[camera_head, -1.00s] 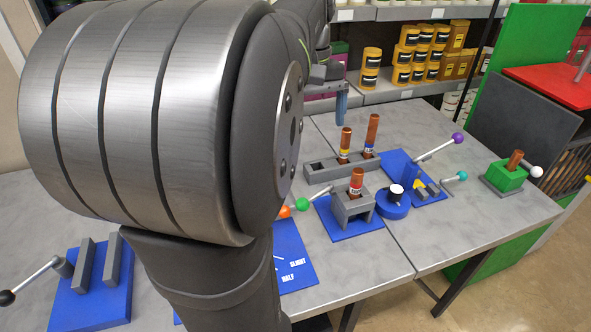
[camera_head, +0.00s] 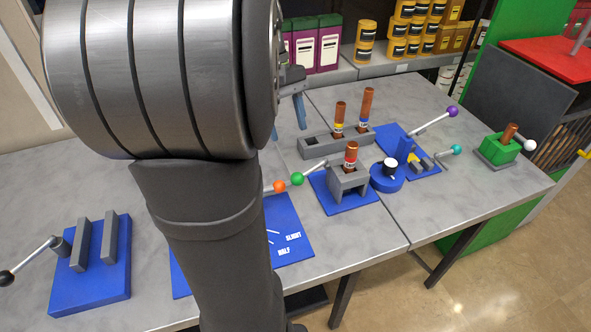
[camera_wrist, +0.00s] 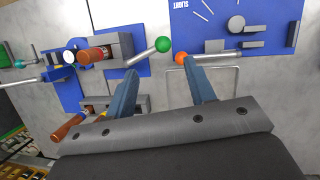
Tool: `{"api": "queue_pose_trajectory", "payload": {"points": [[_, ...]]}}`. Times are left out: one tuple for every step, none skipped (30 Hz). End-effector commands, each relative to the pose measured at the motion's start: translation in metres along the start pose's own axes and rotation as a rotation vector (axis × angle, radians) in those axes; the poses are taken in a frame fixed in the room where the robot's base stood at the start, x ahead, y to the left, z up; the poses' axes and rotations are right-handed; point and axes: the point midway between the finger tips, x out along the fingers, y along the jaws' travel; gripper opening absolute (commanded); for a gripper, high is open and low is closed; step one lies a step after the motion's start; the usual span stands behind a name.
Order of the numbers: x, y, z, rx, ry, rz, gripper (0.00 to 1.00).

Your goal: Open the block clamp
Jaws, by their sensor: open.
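The grey block clamp (camera_head: 347,181) stands on a blue plate, with a brown tube (camera_head: 351,157) upright in it. Its lever ends in a green knob (camera_head: 297,179). In the wrist view the clamp (camera_wrist: 120,46) is at upper left, and the green knob (camera_wrist: 163,45) lies beyond the gap between my fingers, apart from them. My gripper (camera_wrist: 160,68) is open and empty. In the head view its blue fingers (camera_head: 288,118) show above and left of the clamp, partly hidden by my arm. An orange knob (camera_wrist: 181,58) sits close beside the green one.
The orange knob's lever belongs to a marked blue plate (camera_head: 290,222), partly covered by my arm. A grey rack (camera_head: 310,149) with brown tubes stands behind the clamp. A blue round fixture (camera_head: 386,180) is at its right. A black-knobbed fixture (camera_head: 88,285) is at far left.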

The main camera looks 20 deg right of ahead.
Motion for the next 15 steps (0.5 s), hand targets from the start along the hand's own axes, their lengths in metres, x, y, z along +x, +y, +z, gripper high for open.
{"api": "queue_pose_trajectory", "payload": {"points": [[0.018,-0.017,-0.007,-0.053,-0.076,0.041,0.50],[0.026,-0.025,-0.009,-0.076,-0.116,0.069,0.50],[0.038,-0.035,-0.011,-0.110,-0.169,0.108,0.50],[0.046,-0.042,-0.013,-0.134,-0.207,0.140,0.50],[0.053,-0.049,-0.014,-0.159,-0.244,0.174,0.50],[0.063,-0.058,-0.014,-0.194,-0.292,0.220,0.50],[0.070,-0.064,-0.014,-0.219,-0.327,0.257,0.50],[0.077,-0.071,-0.015,-0.245,-0.361,0.296,0.50],[0.085,-0.079,-0.014,-0.281,-0.403,0.350,0.50],[0.090,-0.084,-0.014,-0.308,-0.434,0.392,0.50],[0.096,-0.090,-0.014,-0.335,-0.464,0.435,0.50],[0.102,-0.097,-0.013,-0.372,-0.502,0.495,0.50],[0.106,-0.102,-0.013,-0.399,-0.527,0.541,0.50],[0.111,-0.107,-0.012,-0.427,-0.552,0.589,0.50],[0.116,-0.113,-0.011,-0.465,-0.583,0.654,0.50]]}}
